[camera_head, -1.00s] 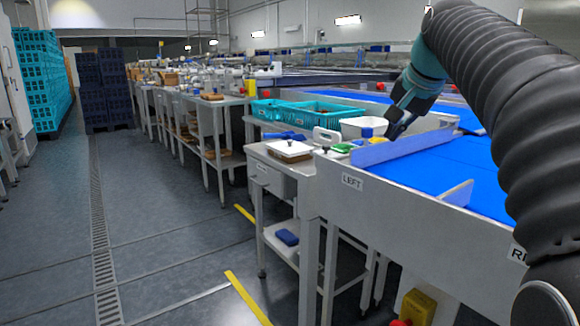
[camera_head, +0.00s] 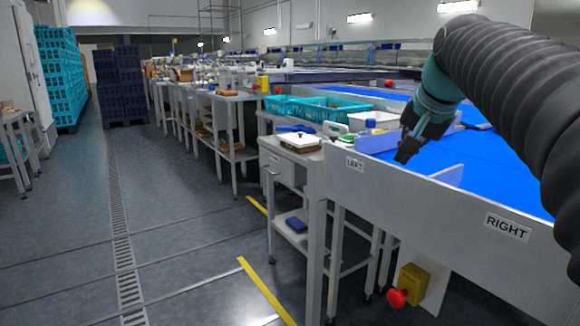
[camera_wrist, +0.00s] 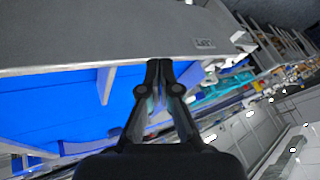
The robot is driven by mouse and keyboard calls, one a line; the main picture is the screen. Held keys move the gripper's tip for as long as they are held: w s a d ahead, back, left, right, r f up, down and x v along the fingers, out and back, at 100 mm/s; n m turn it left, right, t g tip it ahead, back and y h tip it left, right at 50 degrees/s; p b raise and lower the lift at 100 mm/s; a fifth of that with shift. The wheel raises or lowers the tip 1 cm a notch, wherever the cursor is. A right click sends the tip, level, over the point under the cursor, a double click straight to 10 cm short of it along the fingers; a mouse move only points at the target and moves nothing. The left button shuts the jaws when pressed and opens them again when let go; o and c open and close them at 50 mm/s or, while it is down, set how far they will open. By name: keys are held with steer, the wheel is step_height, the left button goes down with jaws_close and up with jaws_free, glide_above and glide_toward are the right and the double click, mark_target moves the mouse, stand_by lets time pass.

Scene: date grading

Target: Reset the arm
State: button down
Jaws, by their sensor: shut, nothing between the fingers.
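My gripper (camera_head: 405,152) is in the air over the front edge of the blue sorting belt (camera_head: 480,160), near the LEFT end of the grey side wall. Its dark fingers point down and to the left. In the wrist view my gripper (camera_wrist: 160,64) has its two fingers together with nothing between them. The belt (camera_wrist: 50,110) lies behind the fingers there. My arm comes in from the right side of the head view.
The belt's side wall (camera_head: 420,205) carries LEFT and RIGHT labels. A red emergency button (camera_head: 397,298) sticks out below it. Teal crates (camera_head: 330,108) and a side table (camera_head: 290,152) stand left of the belt. The floor aisle (camera_head: 190,230) is clear.

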steer(key=s+a+f+n, duration=0.2)
steer(key=s+f+n, duration=0.1)
steer(key=s+f, duration=0.8)
steer(key=s+a+f+n+g, duration=0.1)
steer(key=s+a+f+n, duration=0.2)
steer(key=s+f, duration=0.9)
step_height(320, 180, down, 3)
steer(key=shift+s+a+f+n+g+h, duration=0.15)
steer(key=shift+s+a+n+g+h, duration=0.1)
steer(key=shift+a+n+g+h, duration=0.1)
